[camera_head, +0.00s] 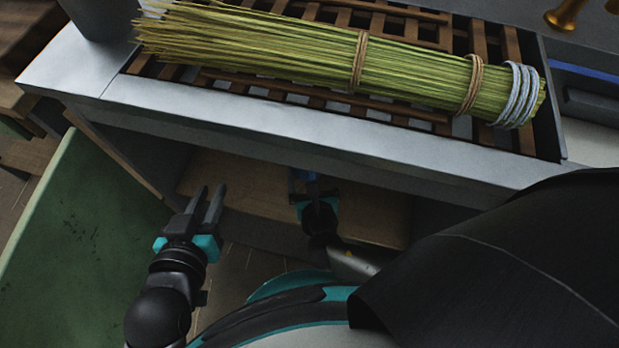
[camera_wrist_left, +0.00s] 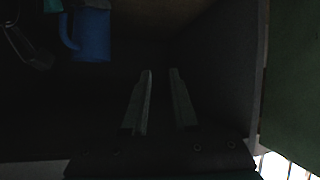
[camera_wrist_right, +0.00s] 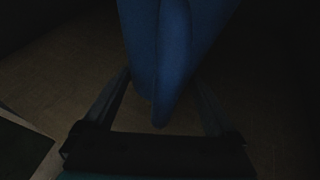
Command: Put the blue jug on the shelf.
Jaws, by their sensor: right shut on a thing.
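The blue jug (camera_wrist_left: 92,38) shows at the upper left of the left wrist view, with its handle on the left. It also fills the upper middle of the right wrist view (camera_wrist_right: 172,55), between my right fingers. In the head view only a small dark blue patch shows under the counter edge, at my right gripper (camera_head: 305,185). My right gripper is shut on the jug. My left gripper (camera_head: 207,200) is open and empty, left of the right one. The wooden shelf (camera_head: 245,185) lies under the counter, in shadow. Whether the jug touches it cannot be told.
The grey counter (camera_head: 250,128) overhangs both grippers. A bound bundle of green straw (camera_head: 300,50) lies on its slatted wooden rack. A green panel (camera_head: 80,215) stands at the left. A black draped shape (camera_head: 490,270) covers the lower right.

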